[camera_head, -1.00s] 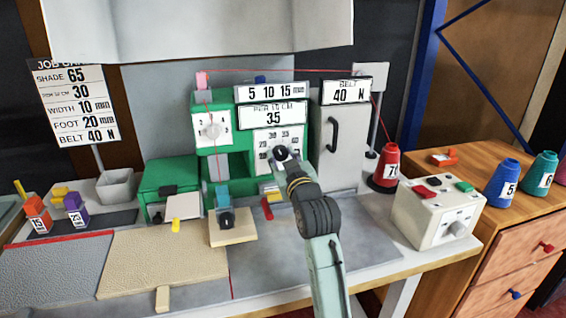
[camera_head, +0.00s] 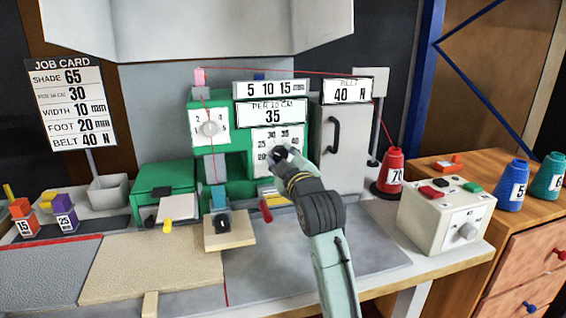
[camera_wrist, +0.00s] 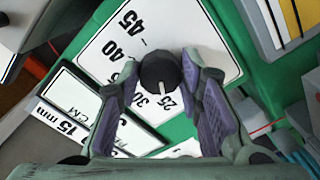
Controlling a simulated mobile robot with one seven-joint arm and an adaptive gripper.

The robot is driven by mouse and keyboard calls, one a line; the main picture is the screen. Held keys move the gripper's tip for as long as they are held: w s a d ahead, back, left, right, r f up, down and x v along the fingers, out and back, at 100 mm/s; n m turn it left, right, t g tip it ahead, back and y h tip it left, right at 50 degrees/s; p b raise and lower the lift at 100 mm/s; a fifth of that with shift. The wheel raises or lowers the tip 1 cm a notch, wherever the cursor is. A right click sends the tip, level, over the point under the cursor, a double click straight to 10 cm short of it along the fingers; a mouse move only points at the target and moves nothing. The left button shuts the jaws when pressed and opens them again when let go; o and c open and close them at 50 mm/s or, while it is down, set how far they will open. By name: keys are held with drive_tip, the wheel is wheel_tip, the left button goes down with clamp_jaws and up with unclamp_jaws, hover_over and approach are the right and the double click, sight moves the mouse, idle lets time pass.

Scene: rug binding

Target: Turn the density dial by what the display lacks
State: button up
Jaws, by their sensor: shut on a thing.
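The density dial is a black knob (camera_wrist: 161,70) on a white scale plate (camera_wrist: 195,38) with numbers from 25 to 45 readable in the wrist view. A white mark on the knob's lower edge faces the 25 and 30 side; its exact reading is unclear. My gripper (camera_wrist: 160,82) is shut on the knob, one finger on each side. In the head view my gripper (camera_head: 281,157) covers most of the dial. The display (camera_head: 272,114) above the plate reads 35 per 10 cm. The job card (camera_head: 70,104) at the left shows 30 on its per-10-cm line.
A second white dial (camera_head: 210,128) is on the green machine's left part. A grey cabinet (camera_head: 343,150) with a black handle stands right of my gripper. A red cone (camera_head: 391,170) and a control box (camera_head: 445,215) are farther right. A red thread runs above.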

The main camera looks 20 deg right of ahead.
idle(0.4)
drive_tip(key=o, duration=1.2)
drive_tip(key=s, duration=1.2)
